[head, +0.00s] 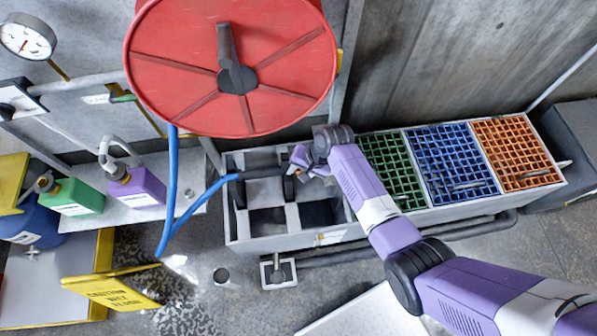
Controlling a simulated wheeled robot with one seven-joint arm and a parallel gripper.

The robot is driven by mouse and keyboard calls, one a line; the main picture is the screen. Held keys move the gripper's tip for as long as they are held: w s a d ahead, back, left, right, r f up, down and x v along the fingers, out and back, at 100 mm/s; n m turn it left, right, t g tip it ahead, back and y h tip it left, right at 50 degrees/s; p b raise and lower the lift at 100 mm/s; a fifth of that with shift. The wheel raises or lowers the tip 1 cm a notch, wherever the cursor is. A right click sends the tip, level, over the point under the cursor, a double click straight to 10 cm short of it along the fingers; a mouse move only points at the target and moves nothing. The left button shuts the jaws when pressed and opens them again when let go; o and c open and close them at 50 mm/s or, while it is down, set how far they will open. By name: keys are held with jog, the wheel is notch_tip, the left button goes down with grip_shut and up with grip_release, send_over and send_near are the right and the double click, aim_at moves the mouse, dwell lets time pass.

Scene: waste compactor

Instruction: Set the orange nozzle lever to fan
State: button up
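A blue hose (206,196) hangs from the red reel and ends at a dark fitting (238,178) over the grey sink unit. A dark part (289,187), possibly the nozzle, lies just left of my gripper. I cannot make out the orange nozzle lever clearly; a tiny reddish-orange spot shows at the gripper's fingers. My gripper (303,168) is over the sink unit's right compartments, at the left end of my purple arm. Its fingers are too small and overlapped to tell whether they are open, or whether they touch the nozzle.
The red hose reel (190,70) overhangs the sink unit (275,243). Green (391,168), blue (449,160) and orange (515,150) grates lie to the right. Purple (137,190) and green (75,197) jugs stand left. A yellow wet-floor sign (115,288) is on the floor, lower left.

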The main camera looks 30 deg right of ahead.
jog(key=shift+f, duration=0.15)
jog(key=shift+c, duration=0.4)
grip_shut()
dwell(1.0)
